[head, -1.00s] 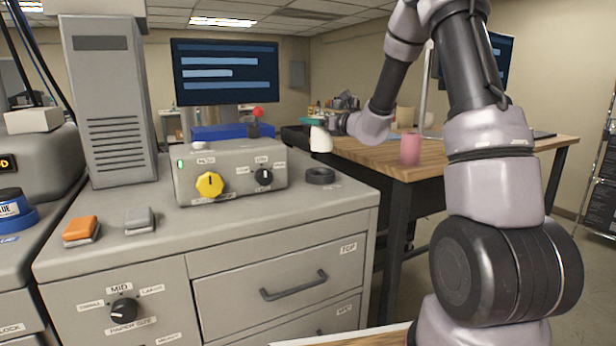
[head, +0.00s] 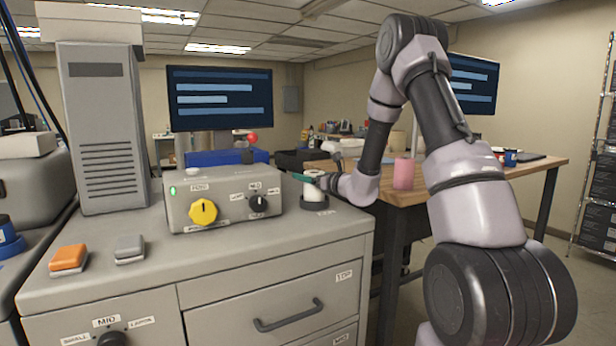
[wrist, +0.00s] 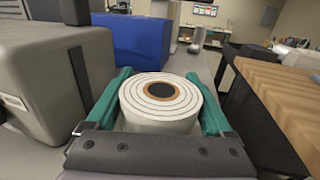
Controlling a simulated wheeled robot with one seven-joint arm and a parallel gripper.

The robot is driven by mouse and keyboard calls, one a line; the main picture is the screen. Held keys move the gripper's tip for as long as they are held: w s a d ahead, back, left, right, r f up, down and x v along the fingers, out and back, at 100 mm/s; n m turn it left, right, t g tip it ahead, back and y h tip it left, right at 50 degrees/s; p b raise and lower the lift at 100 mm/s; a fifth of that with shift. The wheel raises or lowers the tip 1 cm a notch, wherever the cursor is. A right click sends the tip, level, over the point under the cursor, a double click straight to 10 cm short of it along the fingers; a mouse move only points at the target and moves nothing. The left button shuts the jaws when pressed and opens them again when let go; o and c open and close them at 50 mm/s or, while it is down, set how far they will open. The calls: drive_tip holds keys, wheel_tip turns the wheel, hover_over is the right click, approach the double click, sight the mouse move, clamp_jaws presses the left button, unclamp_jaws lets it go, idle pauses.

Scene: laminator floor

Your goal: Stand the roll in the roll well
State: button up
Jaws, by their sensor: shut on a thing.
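The white roll (head: 314,188) stands upright at the back right of the grey cabinet top, at the dark ring-shaped roll well (head: 315,204). Its lower end is at the ring's opening in the head view; I cannot tell how deep it sits. My gripper (head: 310,179) is shut on the roll, with a teal finger on each side. In the wrist view the roll (wrist: 161,100) shows its ringed top and brown core between the fingers of my gripper (wrist: 158,75). The well is hidden there.
A grey control box (head: 222,197) with a yellow knob stands left of the roll, close by. A blue box (head: 222,157) is behind it. A wooden table (head: 470,178) with a pink cylinder (head: 403,173) is to the right.

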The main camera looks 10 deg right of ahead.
drive_tip(key=shift+f, duration=0.3)
drive_tip(key=o, duration=1.3)
drive_tip(key=shift+o, duration=0.2)
